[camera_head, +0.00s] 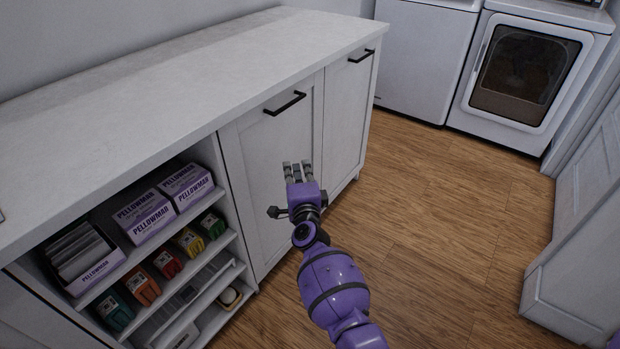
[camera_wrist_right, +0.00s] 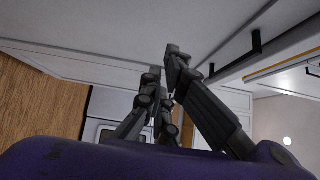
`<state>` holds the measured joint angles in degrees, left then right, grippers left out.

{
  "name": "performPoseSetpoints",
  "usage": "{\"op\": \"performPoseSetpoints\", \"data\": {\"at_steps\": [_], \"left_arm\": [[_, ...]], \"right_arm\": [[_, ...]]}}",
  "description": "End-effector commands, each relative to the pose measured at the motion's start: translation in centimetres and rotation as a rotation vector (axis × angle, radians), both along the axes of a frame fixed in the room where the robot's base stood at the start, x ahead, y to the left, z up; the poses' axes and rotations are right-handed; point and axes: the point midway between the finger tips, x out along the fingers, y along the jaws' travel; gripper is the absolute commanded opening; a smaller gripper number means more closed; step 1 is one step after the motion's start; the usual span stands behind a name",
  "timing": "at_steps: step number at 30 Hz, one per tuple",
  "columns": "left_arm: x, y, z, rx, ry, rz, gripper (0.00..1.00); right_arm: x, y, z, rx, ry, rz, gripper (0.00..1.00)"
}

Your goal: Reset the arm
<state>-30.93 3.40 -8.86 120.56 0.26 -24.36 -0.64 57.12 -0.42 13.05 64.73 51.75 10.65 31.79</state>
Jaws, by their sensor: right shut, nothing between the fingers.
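My right arm is purple and comes in from the bottom of the head view. Its gripper (camera_head: 298,168) is in front of the white cabinet door (camera_head: 262,160), below the black bar handle (camera_head: 285,103). In the right wrist view the gripper fingers (camera_wrist_right: 165,70) are close together and hold nothing, with white cabinet surfaces around them. I cannot tell whether the fingertips touch the door. My left gripper is not in view.
A light countertop (camera_head: 170,80) tops the cabinet. Open shelves at the left hold purple-and-white boxes (camera_head: 145,218) and several small colored containers (camera_head: 165,263). A washer (camera_head: 425,50) and dryer (camera_head: 525,75) stand at the back. The wooden floor (camera_head: 430,230) to the right is clear.

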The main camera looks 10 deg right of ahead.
Motion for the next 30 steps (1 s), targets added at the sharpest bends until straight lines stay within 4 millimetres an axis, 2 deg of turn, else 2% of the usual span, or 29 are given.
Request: {"op": "performPoseSetpoints", "data": {"at_steps": [3, 9, 16, 19, 23, 24, 26, 30], "left_arm": [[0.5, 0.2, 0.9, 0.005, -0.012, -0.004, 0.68], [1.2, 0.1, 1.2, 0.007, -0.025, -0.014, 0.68], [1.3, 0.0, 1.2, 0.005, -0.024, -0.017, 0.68], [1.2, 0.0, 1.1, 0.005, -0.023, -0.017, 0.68], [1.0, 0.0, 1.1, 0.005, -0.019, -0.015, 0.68], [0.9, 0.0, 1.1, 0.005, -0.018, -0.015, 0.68], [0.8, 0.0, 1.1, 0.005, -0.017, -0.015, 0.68], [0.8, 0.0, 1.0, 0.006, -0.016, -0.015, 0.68]], "right_arm": [[-2.6, 0.1, 0.1, 0.002, 0.001, -0.002, 0.0], [-5.0, 0.3, 0.0, 0.0, 0.001, -0.002, 0.0], [-5.7, 0.3, -0.2, -0.005, 0.002, -0.001, 0.0], [-5.6, 0.9, -0.4, -0.061, 0.017, 0.023, 0.0], [-5.3, 3.0, 2.9, -0.268, -0.014, 0.101, 0.0], [-6.2, 3.3, 3.0, -0.371, -0.011, 0.13, 0.0], [-8.2, 3.3, 1.8, -0.511, 0.013, 0.171, 0.0], [-13.3, 2.9, -1.6, -0.759, 0.08, 0.244, 0.0]]}}
